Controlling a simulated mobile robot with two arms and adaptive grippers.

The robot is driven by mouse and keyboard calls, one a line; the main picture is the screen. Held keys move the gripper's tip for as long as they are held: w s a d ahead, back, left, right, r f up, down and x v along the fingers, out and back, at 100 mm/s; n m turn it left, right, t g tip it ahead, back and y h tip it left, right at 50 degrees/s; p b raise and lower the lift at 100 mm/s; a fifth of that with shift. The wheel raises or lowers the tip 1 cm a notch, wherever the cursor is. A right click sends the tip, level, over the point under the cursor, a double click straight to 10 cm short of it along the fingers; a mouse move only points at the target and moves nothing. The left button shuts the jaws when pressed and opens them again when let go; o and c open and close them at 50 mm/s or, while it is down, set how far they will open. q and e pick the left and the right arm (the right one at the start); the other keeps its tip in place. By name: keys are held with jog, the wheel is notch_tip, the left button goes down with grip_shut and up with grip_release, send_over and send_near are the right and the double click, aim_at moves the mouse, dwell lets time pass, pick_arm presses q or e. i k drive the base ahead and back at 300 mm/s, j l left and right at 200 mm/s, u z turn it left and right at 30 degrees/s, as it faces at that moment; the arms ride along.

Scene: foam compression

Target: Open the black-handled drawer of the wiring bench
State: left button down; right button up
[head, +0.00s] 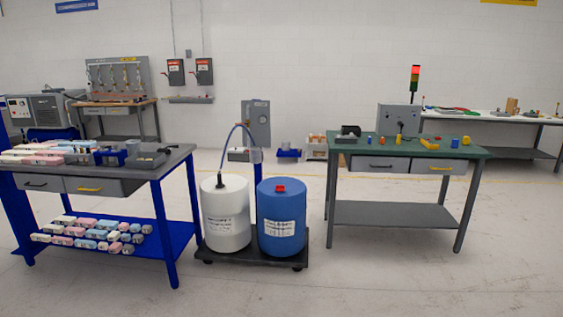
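The green-topped bench (455,152) on the right, with a grey control box on it, looks like the wiring bench. Its black-handled drawer (355,164) is the left one under the top and looks shut. A yellow-handled drawer (435,167) beside it also looks shut. The blue-framed bench (168,165) at the left has a black-handled drawer (35,183) and a yellow-handled drawer (105,186) too, both seemingly shut. Neither of my grippers is in view.
A low dark cart (240,257) with a white drum (226,225) and a blue drum (281,225) stands between the benches. The floor (400,290) in front of the green-topped bench is clear. A white-topped table (490,117) stands behind it at the right.

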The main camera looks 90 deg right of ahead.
aim_at(372, 163)
jog(key=z, duration=3.5)
jog(key=i+z, duration=0.2)
jog(key=i, duration=0.65)
jog(key=i+l, duration=0.1)
jog(key=i, duration=1.05)
jog(key=i+l, duration=0.1)
jog(key=i, duration=1.1)
jog(key=i+u, duration=0.2)
jog(key=i, duration=0.2)
jog(key=i+l+u, duration=0.45)
jog(key=i, duration=0.25)
jog(key=j, duration=0.1)
